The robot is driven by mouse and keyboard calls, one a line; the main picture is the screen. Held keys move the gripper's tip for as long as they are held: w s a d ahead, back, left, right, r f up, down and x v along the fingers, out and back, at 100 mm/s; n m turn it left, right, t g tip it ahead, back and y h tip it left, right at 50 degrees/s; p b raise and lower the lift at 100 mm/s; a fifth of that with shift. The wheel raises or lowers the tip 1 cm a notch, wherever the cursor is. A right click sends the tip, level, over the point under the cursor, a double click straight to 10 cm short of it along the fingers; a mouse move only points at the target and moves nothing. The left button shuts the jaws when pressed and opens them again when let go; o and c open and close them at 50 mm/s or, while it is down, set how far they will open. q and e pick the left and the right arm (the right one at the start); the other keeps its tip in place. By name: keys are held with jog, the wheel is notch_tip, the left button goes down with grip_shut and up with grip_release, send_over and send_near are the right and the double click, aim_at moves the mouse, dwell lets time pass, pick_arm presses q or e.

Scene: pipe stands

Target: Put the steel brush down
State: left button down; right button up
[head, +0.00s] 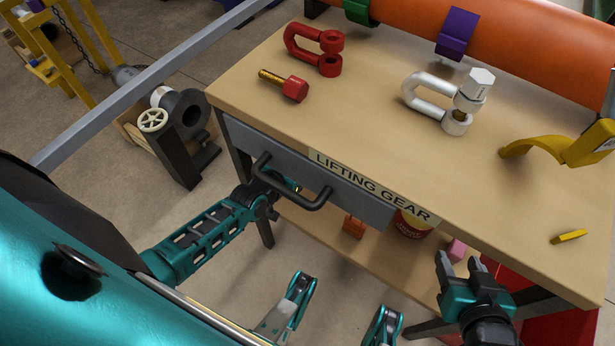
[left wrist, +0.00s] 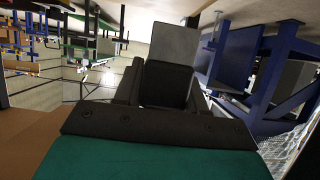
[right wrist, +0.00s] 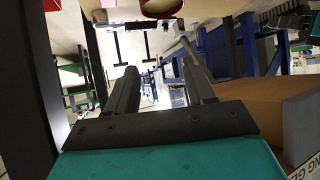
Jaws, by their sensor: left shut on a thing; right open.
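In the left wrist view a dark block with a flat grey face (left wrist: 172,45) sits between my left fingers; I take it as the steel brush, though no bristles can be made out. My left gripper (left wrist: 165,90) is shut on it. In the head view my left arm reaches to the drawer handle (head: 290,185), and the held thing is hidden there. My right gripper (head: 461,262) is open and empty, beside the front edge of the wooden table (head: 370,130); its parted fingers also show in the right wrist view (right wrist: 160,90).
On the table are a red shackle (head: 318,50), a red-headed bolt (head: 285,84), a white shackle (head: 445,100), a yellow curved piece (head: 560,148) and a small yellow stick (head: 568,237). The front middle of the tabletop is bare. A lower shelf (head: 325,233) holds small items.

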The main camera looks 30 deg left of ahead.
pick_arm(q)
notch_tip(320, 180, down, 4)
jog(key=shift+b, duration=0.85)
jog(key=shift+s+f+b, duration=0.1)
jog(key=shift+f+b, duration=0.2)
jog(key=shift+f, duration=0.25)
notch_tip(320, 180, down, 3)
jog(key=shift+f+b, duration=0.15)
jog(key=shift+b, duration=0.95)
jog(key=shift+f, duration=0.2)
jog(key=shift+r, duration=0.1)
pick_arm(e)
jog(key=shift+w+a+f+y, duration=0.2)
jog(key=shift+a+f, duration=0.25)
jog(key=shift+a, duration=0.1)
jog(key=shift+w+a+f+y, duration=0.15)
jog(key=shift+a+f+y, duration=0.05)
jog(key=shift+a+f, duration=0.25)
pick_arm(q)
jog(key=c, duration=0.7)
grip_release()
jog(key=shift+o, duration=0.2)
pick_arm(e)
jog(key=shift+d+f, duration=0.1)
jog(key=shift+s, duration=0.1)
